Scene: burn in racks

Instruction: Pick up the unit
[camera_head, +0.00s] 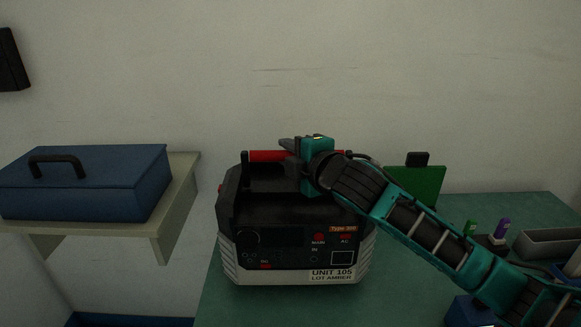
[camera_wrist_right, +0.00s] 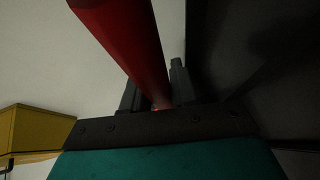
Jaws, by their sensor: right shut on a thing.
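In the right wrist view the red handle (camera_wrist_right: 125,45) passes between the two fingers (camera_wrist_right: 157,88). The arm hides part of the unit's upper right side. My left gripper is in neither view.
A blue toolbox (camera_head: 85,185) sits on a wall shelf (camera_head: 180,185) at the left. On the green table (camera_head: 235,307), a green board (camera_head: 415,187), a green bottle (camera_head: 470,228), a purple-topped bottle (camera_head: 500,230) and a grey tray (camera_head: 550,243) stand to the right.

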